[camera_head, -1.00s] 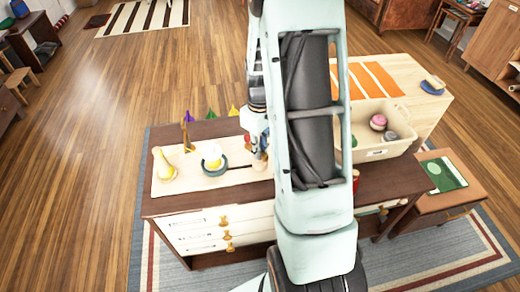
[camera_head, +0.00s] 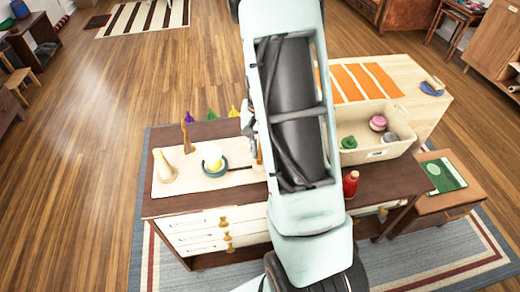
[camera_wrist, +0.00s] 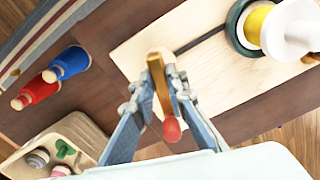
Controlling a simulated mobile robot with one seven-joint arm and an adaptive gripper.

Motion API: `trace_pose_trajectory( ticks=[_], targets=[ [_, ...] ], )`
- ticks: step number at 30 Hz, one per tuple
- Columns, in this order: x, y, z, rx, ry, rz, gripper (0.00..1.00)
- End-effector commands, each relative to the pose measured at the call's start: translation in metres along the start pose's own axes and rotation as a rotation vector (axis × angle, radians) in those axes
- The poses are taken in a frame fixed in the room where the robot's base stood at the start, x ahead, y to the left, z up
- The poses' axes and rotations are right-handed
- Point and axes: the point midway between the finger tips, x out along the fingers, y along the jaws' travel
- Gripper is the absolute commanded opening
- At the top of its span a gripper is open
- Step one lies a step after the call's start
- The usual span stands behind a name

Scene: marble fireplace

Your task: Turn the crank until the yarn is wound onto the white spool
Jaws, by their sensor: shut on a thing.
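My gripper (camera_wrist: 163,88) is shut on the crank, whose brass-coloured bar (camera_wrist: 156,66) shows between the fingers, with a red knob (camera_wrist: 171,130) at its near end. The crank stands over a pale wooden board (camera_wrist: 135,50). The white spool (camera_wrist: 290,32) is at the upper right of the wrist view, with yellow yarn (camera_wrist: 258,24) around it and a dark green ring (camera_wrist: 236,28) at its base. A pale yellow cone (camera_head: 165,171) stands at the board's left.
A cream bin (camera_head: 370,154) holds several coloured items. A wooden post (camera_head: 187,137) rises at the board's back. The cabinet's front right top is mostly clear.

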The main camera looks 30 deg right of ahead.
Motion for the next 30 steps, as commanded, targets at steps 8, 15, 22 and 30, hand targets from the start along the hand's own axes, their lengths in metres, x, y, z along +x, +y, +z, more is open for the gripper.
trace_pose_trajectory(
  ticks=[8,15,22,30],
  targets=[
    [-0.0021,-0.0004,-0.0004,0.261,0.001,0.0,0.0],
    [-0.0027,-0.0001,-0.0009,0.487,0.003,0.0,0.0],
    [-0.0027,-0.0001,-0.0009,0.682,0.002,-0.001,0.0],
    [-0.002,0.0,-0.001,0.842,0.003,-0.001,0.0]
  ],
)
